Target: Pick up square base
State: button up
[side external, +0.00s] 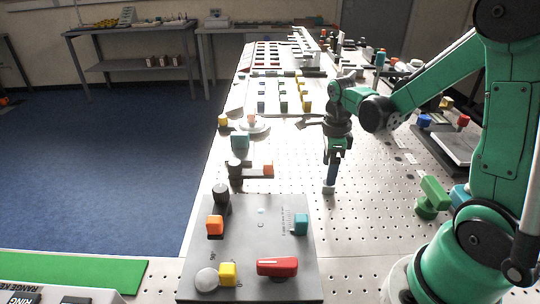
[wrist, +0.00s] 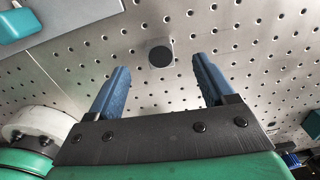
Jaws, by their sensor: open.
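My gripper (side external: 331,180) points straight down over the perforated metal table, just beyond the grey panel. In the wrist view my gripper (wrist: 160,66) has its two blue fingers wide apart, with nothing held between them. I cannot pick out a square base with certainty in either view.
The grey panel (side external: 262,280) in front carries a red block (side external: 277,267), a teal cube (side external: 301,224), orange and yellow cubes and knobs. A green block (side external: 433,195) stands to the right. Trays of coloured pieces (side external: 283,92) lie farther back. The table around my gripper is mostly clear.

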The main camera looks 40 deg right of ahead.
jog(key=shift+f, duration=2.2)
grip_shut()
